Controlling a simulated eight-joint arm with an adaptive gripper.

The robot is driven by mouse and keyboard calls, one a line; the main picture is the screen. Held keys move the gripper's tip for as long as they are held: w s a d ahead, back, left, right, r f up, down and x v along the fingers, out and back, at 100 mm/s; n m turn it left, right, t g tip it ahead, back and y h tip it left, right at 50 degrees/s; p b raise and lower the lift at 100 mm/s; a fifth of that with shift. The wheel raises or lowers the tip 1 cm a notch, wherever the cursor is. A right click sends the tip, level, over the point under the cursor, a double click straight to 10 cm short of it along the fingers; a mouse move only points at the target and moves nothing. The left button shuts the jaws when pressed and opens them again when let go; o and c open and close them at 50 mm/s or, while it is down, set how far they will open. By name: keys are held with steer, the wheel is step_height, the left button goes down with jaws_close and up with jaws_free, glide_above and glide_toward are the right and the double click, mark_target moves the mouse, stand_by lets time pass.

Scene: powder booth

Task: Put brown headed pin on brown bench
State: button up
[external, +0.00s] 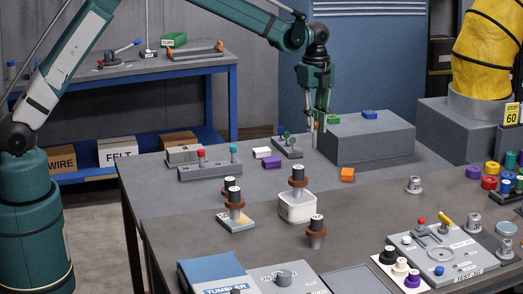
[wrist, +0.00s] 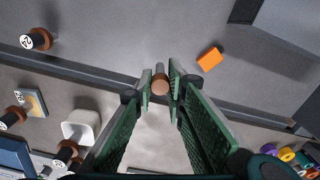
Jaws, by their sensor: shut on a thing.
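My gripper (external: 322,116) is shut on the brown headed pin. In the wrist view its round brown head (wrist: 160,86) and grey shank show between the fingertips (wrist: 160,80). In the external view the pin is small and largely hidden by the fingers. The gripper points down above the rear of the work surface, just left of a grey block. The front bench top (external: 175,240) is a darker, brownish grey than the part behind it. Several black-topped pieces with brown collars (external: 316,232) stand on and around it.
An orange block (external: 347,175) lies in front of the gripper. A white tub (external: 297,210) and a tan pad (external: 236,222) stand forward. The front left surface has free room.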

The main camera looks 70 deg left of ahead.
mark_target(314, 147)
steer(key=shift+f, duration=1.9)
steer(key=shift+f, duration=3.1)
steer(key=shift+f, duration=0.1)
steer(key=shift+f, duration=1.75)
steer(key=shift+f, duration=0.15)
steer(key=o, duration=0.8)
steer(key=shift+o, duration=0.6)
